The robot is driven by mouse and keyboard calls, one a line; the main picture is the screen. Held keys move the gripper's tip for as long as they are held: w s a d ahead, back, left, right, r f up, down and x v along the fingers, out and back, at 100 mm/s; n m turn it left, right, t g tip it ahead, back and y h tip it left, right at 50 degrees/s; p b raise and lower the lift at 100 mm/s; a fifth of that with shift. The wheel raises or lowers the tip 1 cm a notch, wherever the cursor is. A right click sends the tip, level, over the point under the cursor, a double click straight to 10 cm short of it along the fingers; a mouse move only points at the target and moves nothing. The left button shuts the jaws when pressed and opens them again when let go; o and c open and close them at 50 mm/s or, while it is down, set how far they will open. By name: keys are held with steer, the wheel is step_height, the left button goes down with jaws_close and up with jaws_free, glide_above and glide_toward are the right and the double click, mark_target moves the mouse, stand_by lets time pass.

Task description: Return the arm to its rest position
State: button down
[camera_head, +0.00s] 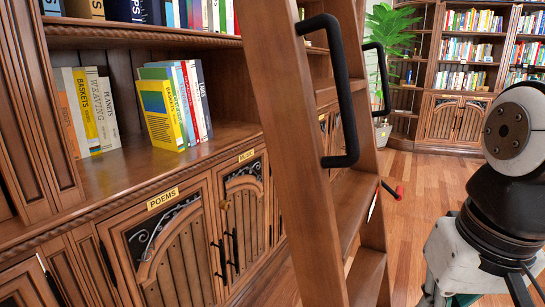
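Part of my arm (507,130) shows at the right edge, with a white rounded cap, black joints and a white link below. It stands to the right of the wooden library ladder (295,150), with a gap of floor between them in the picture. My gripper is not in view, so its opening and anything in it cannot be seen.
The ladder leans beside a bookcase (240,134) on the left; black handrails (348,90) stick out from it. Books (165,108) stand on the shelf above the POEMS and MUSIC doors. A plant (390,45) and another bookcase (455,90) stand behind. Wooden floor (428,177) is clear at centre right.

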steer(key=s+f+n+g, duration=0.1)
steer(key=s+f+g, duration=0.1)
steer(key=s, duration=0.9)
step_height(320, 180, up, 33)
steer(key=t+p, duration=0.4)
steer(key=p, duration=2.7)
steer(key=shift+f, duration=0.15)
